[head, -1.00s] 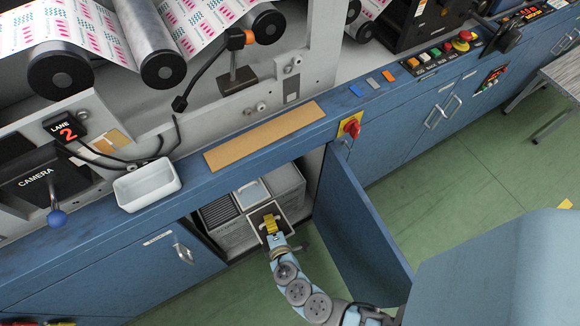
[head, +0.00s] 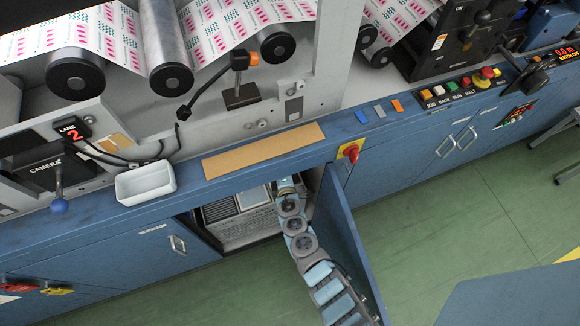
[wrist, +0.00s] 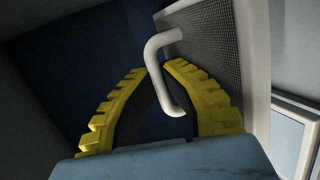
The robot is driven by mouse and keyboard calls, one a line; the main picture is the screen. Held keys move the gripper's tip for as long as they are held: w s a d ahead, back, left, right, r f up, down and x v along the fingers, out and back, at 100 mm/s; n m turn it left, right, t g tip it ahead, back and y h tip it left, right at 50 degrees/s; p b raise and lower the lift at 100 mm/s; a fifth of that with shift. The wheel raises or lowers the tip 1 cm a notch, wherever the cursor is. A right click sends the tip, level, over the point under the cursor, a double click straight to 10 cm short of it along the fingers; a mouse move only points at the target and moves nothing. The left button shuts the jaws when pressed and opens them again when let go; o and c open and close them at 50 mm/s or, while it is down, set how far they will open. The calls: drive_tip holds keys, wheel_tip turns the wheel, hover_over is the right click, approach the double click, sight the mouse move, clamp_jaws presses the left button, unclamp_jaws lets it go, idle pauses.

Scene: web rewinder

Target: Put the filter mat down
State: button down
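In the wrist view, the filter mat (wrist: 208,48) is a dark fine-mesh panel with a pale frame and a bent white handle (wrist: 157,58). My gripper (wrist: 160,70) has yellow ribbed fingers, curved in with their tips closed around the handle. The mat stands tilted in the picture, beyond the fingers, and its upper part runs out of view. In the head view, my gripper (head: 286,184) reaches into the open cabinet under the blue counter. The arm and the counter edge hide most of the fingers, and I cannot make out the mat there.
The open blue cabinet door (head: 350,245) stands close on the right of my arm. A grey louvred unit (head: 220,212) with a pale panel is inside the cabinet. A white tray (head: 145,183) and a tan strip (head: 263,150) lie on the counter above.

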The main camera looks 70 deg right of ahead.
drive_tip(key=shift+d+r, duration=0.1)
drive_tip(key=shift+d, duration=0.3)
drive_tip(key=shift+s+d+f+b, duration=0.1)
drive_tip(key=shift+d+f+b, duration=0.05)
drive_tip(key=shift+f+b, duration=0.2)
wheel_tip(320, 180, down, 7)
drive_tip(key=b, duration=0.6)
drive_tip(key=shift+f, duration=0.15)
drive_tip(key=shift+f+b, duration=0.2)
drive_tip(key=shift+b, duration=0.15)
drive_tip(key=c, duration=1.2)
unclamp_jaws()
drive_tip(key=shift+c, duration=0.2)
drive_tip(key=shift+r, duration=0.1)
drive_tip(key=shift+r+p, duration=0.2)
drive_tip(key=shift+p, duration=0.15)
drive_tip(key=shift+p+v, duration=1.4)
drive_tip(key=shift+v, duration=2.35)
